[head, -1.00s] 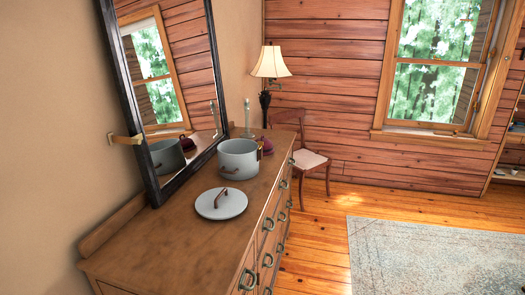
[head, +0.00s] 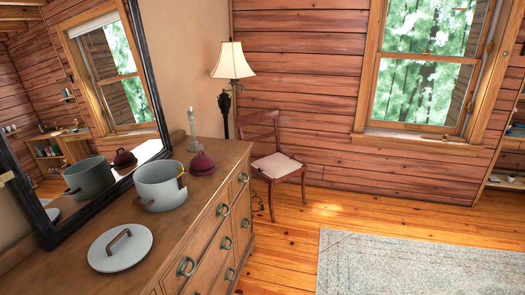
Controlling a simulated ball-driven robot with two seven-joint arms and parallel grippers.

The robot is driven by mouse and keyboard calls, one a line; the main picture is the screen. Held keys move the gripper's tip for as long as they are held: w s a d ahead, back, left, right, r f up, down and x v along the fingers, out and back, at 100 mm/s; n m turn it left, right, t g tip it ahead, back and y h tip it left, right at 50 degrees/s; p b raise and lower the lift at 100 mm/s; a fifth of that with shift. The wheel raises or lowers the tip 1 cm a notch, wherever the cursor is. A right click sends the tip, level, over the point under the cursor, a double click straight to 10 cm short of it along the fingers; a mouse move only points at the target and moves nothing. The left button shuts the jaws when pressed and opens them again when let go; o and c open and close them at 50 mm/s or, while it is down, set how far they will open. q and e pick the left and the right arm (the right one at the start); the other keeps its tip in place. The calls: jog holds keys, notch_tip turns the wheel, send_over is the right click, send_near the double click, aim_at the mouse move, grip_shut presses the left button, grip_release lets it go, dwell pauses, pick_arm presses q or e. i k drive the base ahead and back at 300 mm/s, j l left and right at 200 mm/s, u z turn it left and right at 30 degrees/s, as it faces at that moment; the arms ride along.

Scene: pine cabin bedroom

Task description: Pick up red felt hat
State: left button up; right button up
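The red felt hat (head: 203,164) is a small dark red, dome-shaped thing with a knob-like top. It sits on the wooden dresser (head: 232,165) near its far end, behind and to the right of the grey pot. It stands apart from the pot and is mostly unblocked in the head view. Neither of my grippers is in view.
The grey pot (head: 158,190) stands on the dresser, with its lid (head: 119,248) lying nearer. A pale candlestick (head: 193,130) stands behind the hat. A mirror (head: 110,100) leans along the left. A chair (head: 276,165), a lamp (head: 231,62) and a rug (head: 420,262) lie beyond; wooden floor is clear.

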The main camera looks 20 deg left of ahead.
aim_at(201, 165)
jog(key=i+l+u, duration=0.1)
jog(key=i, duration=0.35)
jog(key=i+l+u, duration=0.1)
jog(key=i, duration=0.35)
jog(key=i+l+u, duration=0.1)
jog(key=i, duration=0.35)
jog(key=i+l+u, duration=0.1)
jog(key=i+l, duration=0.15)
jog(key=i, duration=0.2)
